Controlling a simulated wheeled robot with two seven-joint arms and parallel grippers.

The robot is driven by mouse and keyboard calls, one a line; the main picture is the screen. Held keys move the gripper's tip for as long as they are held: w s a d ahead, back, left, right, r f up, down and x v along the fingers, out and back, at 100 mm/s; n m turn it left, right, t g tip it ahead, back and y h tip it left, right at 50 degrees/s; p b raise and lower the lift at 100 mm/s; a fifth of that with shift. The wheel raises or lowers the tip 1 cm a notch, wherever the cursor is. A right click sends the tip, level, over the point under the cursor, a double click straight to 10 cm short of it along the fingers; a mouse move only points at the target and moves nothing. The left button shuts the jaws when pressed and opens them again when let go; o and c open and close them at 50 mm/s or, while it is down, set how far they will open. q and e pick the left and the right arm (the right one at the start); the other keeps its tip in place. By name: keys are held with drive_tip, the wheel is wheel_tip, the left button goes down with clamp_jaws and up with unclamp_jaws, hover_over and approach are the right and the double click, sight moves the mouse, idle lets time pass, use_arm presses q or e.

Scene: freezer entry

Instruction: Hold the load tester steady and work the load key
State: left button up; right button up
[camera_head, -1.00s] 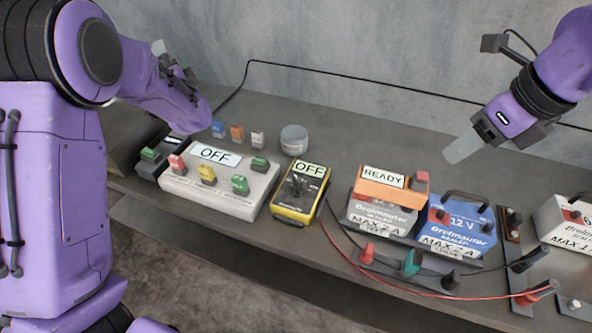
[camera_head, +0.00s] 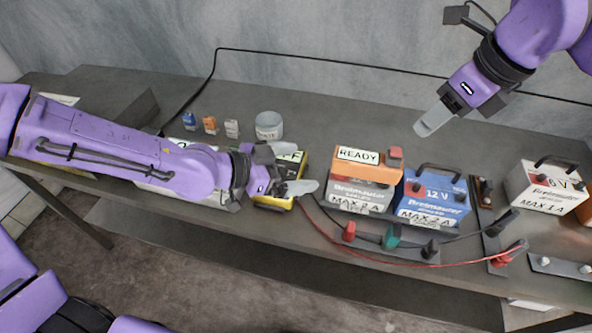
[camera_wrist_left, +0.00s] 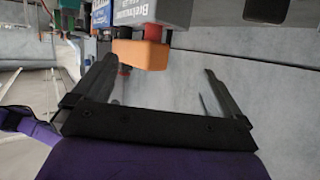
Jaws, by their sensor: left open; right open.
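The orange READY box (camera_head: 350,171), apparently the load tester, sits upright on a grey battery (camera_head: 352,194), with a red key or knob (camera_head: 395,155) at its right end. My left gripper (camera_head: 291,168) is open and empty, over the yellow OFF unit (camera_head: 271,202) and left of the orange box. Its fingers spread towards the box without touching it. The left wrist view shows an orange block (camera_wrist_left: 144,52) by a labelled battery, between and beyond the open jaws (camera_wrist_left: 152,88). My right gripper (camera_head: 432,119) is open and empty, above the bench behind the batteries.
A strip with red, green and black terminals (camera_head: 405,249) and leads lies in front. A grey tin (camera_head: 269,125) stands behind my left gripper. The back of the bench is mostly clear.

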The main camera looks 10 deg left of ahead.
sight(334, 172)
use_arm(q)
drive_tip(key=shift+g, duration=0.4)
drive_tip(key=x, duration=0.6)
drive_tip(key=s+x, duration=0.1)
drive_tip(key=x, duration=0.2)
drive_tip(key=shift+w+d+f, duration=0.15)
drive_tip(key=shift+d, duration=0.5)
drive_tip(key=shift+w+d+f, duration=0.1)
drive_tip(key=shift+w+d, duration=0.05)
drive_tip(key=shift+d, duration=0.1)
use_arm(e)
drive_tip(key=shift+a, duration=0.15)
use_arm(q)
drive_tip(key=c, duration=1.6)
use_arm(e)
clamp_jaws()
